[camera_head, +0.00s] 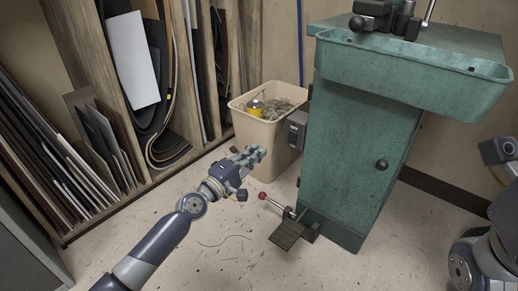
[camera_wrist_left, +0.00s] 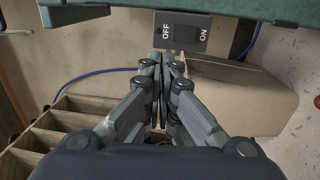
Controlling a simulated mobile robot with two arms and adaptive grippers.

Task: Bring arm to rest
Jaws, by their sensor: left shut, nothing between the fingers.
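My left arm reaches in from the lower left in the head view. Its gripper (camera_head: 252,154) is shut and empty, in front of the beige bin and left of the green machine cabinet (camera_head: 352,150). In the left wrist view the gripper's fingers (camera_wrist_left: 166,62) are together, just below a grey switch box (camera_wrist_left: 181,32) marked OFF and ON. The switch box also shows in the head view on the cabinet's left side (camera_head: 297,130). I cannot tell whether the fingertips touch it. Part of my right arm shows at the right edge of the head view; its fingertips are not visible.
A beige bin (camera_head: 265,133) with scraps and a yellow can stands beside the cabinet. A pedal with a red-knobbed lever (camera_head: 285,235) is on the floor at the cabinet's foot. A wooden rack (camera_head: 185,160) of sheets stands at left. The floor below my left arm is clear.

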